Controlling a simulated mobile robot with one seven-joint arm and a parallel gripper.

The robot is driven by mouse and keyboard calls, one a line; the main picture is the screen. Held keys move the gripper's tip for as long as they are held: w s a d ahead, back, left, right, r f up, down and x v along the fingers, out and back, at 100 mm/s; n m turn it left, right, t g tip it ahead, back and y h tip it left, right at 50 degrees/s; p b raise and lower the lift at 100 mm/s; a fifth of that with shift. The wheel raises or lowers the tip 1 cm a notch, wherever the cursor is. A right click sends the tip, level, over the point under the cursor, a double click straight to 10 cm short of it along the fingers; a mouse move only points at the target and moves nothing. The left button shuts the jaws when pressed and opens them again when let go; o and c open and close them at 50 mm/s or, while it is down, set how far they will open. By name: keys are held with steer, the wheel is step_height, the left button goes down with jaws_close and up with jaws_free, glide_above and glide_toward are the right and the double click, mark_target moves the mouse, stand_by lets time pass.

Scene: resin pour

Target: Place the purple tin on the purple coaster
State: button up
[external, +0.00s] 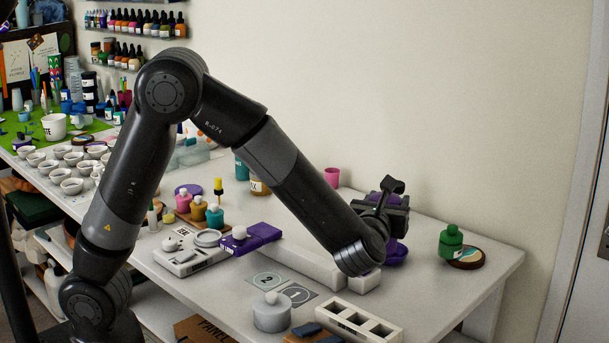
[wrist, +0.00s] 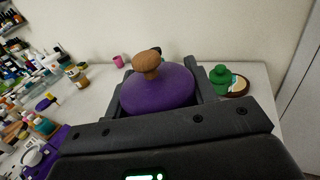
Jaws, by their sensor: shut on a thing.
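The purple tin (wrist: 160,92) has a rounded purple top and a brown wooden knob. In the wrist view it sits between the jaws of my gripper (wrist: 163,92), which are shut on it. In the external view my gripper (external: 385,215) is over the right part of the table, hiding much of what it holds. Purple shows below it (external: 397,254); I cannot tell whether it touches the table.
A green bottle (external: 451,241) stands by a round brown coaster (external: 466,259) at right. A pink cup (external: 332,177) stands behind my arm. Small bottles, a scale (external: 190,256) and a purple box (external: 250,238) crowd the left. A white slotted rack (external: 358,320) stands at the front.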

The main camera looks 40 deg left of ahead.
steer(key=w+a+n+g+y, duration=0.3)
steer(key=a, duration=0.9)
steer(key=w+a+n+g+y, duration=0.2)
steer(key=w+a+y, duration=0.1)
steer(key=a, duration=0.9)
steer(key=w+a+n+g+y, duration=0.3)
steer(key=a, duration=0.9)
steer(key=s+a+r+n+g+y, duration=0.1)
steer(key=s+a+n+g, duration=0.25)
steer(key=a, duration=0.95)
steer(key=s+a+n+g+y, duration=0.15)
steer(key=s+a+g, duration=0.35)
steer(key=a, duration=0.8)
steer(key=shift+h, duration=0.45)
steer(key=a+f, duration=0.3)
steer(key=s+a+f, duration=0.1)
steer(key=a+f, duration=0.6)
steer(key=shift+s+a+f, duration=0.35)
steer(key=shift+s+f, duration=0.05)
steer(key=o, duration=1)
steer(key=shift+f, duration=0.1)
